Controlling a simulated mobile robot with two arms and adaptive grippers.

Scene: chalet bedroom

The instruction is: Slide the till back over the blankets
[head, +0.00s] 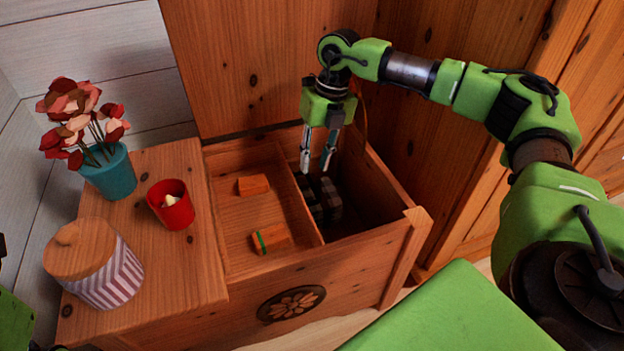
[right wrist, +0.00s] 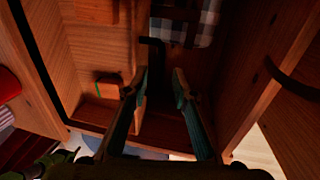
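The till (head: 240,215) is a shallow wooden tray at the left side of the open chest (head: 400,225). The dark plaid blankets (head: 330,195) lie lower, in the uncovered right part; a checked piece shows in the right wrist view (right wrist: 205,25). My right gripper (head: 316,169) points down inside the chest near the till's right wall. Its fingers are apart with nothing clearly held, also in the right wrist view (right wrist: 160,75). A dark bent bar (right wrist: 152,42) shows just beyond the fingertips. I cannot tell whether a finger touches the till. My left gripper does not show.
The till holds an orange block (head: 253,185) and a green-banded one (head: 270,239). The chest lid (head: 260,60) stands open behind. At left, a wooden top (head: 190,265) bears a red cup (head: 171,208), a teal flower vase (head: 110,178) and a striped jar (head: 112,283).

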